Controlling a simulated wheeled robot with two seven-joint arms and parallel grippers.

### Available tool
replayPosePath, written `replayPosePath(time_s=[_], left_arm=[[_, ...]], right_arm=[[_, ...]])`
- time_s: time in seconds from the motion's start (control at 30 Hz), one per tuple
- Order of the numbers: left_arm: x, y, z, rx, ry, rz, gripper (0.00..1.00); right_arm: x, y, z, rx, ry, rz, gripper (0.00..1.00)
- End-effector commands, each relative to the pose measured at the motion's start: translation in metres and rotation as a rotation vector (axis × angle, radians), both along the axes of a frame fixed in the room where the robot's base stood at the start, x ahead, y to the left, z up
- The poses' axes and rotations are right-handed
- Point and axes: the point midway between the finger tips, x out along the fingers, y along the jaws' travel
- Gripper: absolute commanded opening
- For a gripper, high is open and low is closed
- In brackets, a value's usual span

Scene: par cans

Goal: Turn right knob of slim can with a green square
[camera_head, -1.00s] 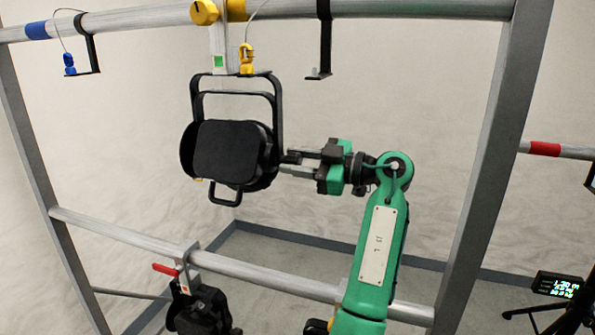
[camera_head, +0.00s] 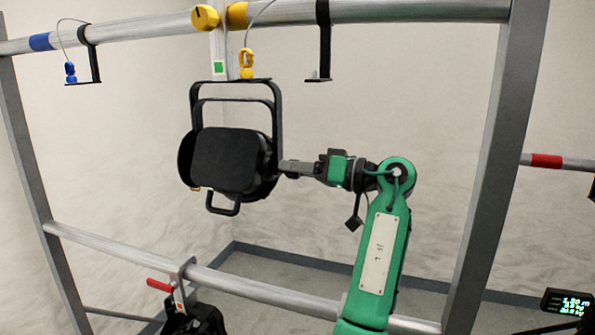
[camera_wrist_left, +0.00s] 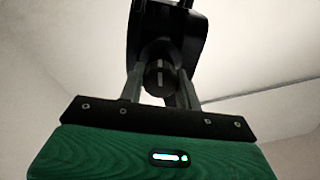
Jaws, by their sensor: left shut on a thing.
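The black can (camera_head: 225,160) hangs in its black yoke from the upper bar. A green square (camera_head: 218,67) marks the pale hanger above it. My left gripper (camera_head: 286,167) reaches the can's right side, its fingers seen edge-on. In the left wrist view the fingers (camera_wrist_left: 158,88) close around a round dark knob (camera_wrist_left: 158,76) with a pale line on its face, at the side of the can (camera_wrist_left: 168,25). The knob is hidden in the head view. My right gripper is in neither view.
Black hooks (camera_head: 323,45) hang on both sides of the can. Another black can (camera_head: 195,318) with a red handle (camera_head: 160,286) hangs from the lower bar. A metal upright (camera_head: 490,150) stands right of my arm.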

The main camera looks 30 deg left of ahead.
Motion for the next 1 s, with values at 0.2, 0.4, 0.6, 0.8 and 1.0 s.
replayPosePath(time_s=[0.2,0.4,0.6,0.8,1.0], left_arm=[[0.0002,0.0007,0.0018,-0.036,0.158,0.000,0.11],[0.0004,0.0007,0.0017,-0.059,0.258,-0.001,0.11],[0.0005,0.0007,0.0016,-0.072,0.313,0.000,0.11],[0.0005,0.0007,0.0016,-0.075,0.329,0.000,0.11],[0.0005,0.0007,0.0016,-0.075,0.330,-0.001,0.11]], right_arm=[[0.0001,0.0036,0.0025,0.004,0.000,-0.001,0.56],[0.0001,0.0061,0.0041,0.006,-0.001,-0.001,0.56],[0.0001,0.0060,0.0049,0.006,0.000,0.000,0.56],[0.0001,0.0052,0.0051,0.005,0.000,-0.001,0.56],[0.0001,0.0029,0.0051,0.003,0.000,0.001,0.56]])
